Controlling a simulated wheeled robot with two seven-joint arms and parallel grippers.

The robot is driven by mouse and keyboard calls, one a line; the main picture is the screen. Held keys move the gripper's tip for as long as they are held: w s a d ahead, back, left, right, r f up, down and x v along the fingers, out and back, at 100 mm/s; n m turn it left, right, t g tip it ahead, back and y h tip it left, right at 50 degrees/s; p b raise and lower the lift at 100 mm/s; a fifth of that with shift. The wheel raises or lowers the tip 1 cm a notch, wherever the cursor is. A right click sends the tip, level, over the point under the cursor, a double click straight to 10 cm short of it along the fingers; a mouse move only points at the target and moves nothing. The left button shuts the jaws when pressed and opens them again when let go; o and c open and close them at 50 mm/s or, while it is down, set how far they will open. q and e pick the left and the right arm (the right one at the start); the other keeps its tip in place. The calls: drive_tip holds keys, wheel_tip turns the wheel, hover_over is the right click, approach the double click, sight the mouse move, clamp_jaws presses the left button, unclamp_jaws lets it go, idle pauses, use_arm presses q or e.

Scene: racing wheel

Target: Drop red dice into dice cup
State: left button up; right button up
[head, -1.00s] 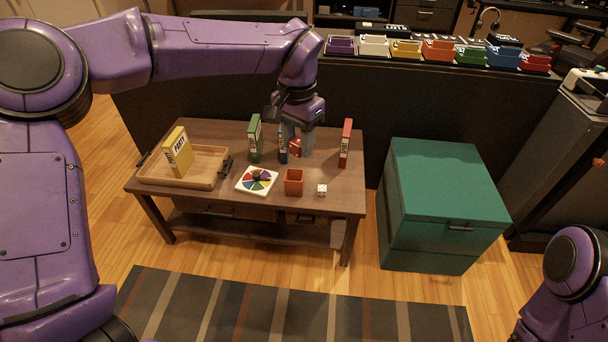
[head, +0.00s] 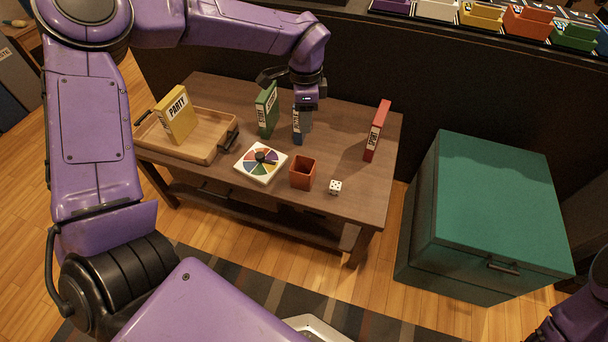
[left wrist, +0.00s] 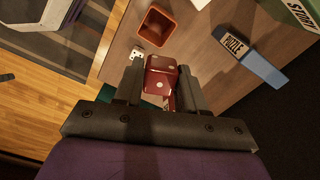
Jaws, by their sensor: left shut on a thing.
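The red die (left wrist: 161,80) shows in the left wrist view between my left fingers, which are shut on it. In the head view my left gripper (head: 304,118) is over the back half of the wooden table, in front of the blue box, and the die cannot be made out there. The dice cup (head: 302,174) is a square, open orange-brown cup at the table's front, nearer the camera than the gripper. It also shows at the top of the left wrist view (left wrist: 156,27), apart from the die. My right gripper is out of view.
A white die (head: 335,187) lies right of the cup, and a colored spinner (head: 261,163) lies left of it. Green (head: 266,109), blue (head: 297,132) and red (head: 376,131) boxes stand behind. A wooden tray (head: 208,150) holds a yellow box (head: 176,116). A green cabinet (head: 490,200) stands right.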

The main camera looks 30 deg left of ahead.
use_arm(q)
wheel_tip(320, 180, down, 10)
drive_tip(key=s+a+m+b, duration=0.1)
drive_tip(key=a+m+b, duration=0.1)
drive_tip(key=b, duration=0.2)
drive_tip(key=shift+r+b, duration=0.15)
drive_tip(key=shift+b, duration=0.25)
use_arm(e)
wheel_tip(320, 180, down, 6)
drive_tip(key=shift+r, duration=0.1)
use_arm(q)
drive_tip(key=o, duration=1.1)
wheel_tip(320, 180, up, 11)
drive_tip(key=shift+f+p, duration=0.2)
drive_tip(key=shift+p, duration=0.85)
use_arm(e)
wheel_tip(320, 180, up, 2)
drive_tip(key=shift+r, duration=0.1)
